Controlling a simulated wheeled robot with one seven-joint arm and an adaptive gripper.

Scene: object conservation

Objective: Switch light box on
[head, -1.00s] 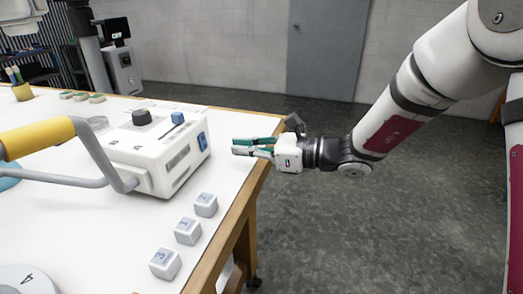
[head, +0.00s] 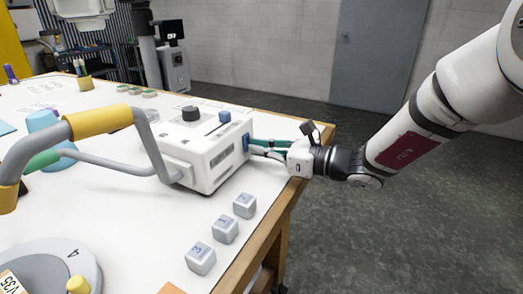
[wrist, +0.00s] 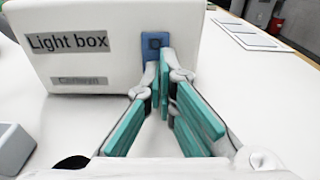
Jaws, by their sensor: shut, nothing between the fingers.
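The light box (head: 212,158) is a white case on the table, with a black knob and a blue part on top. In the wrist view its front (wrist: 85,65) reads "Light box". A blue switch (wrist: 152,44) sits at the right end of that face; in the head view it shows on the box's right side (head: 246,142). My gripper (head: 252,147) is shut and empty, level with the switch. In the wrist view its teal fingertips (wrist: 163,62) overlap the switch's lower right part. I cannot tell whether they touch it.
Three grey cubes (head: 225,229) lie on the table (head: 130,215) in front of the box. A grey crank with a yellow grip (head: 98,121) reaches out from the box's left. A round grey disc (head: 50,262) is at front left. Right of the table edge is open floor.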

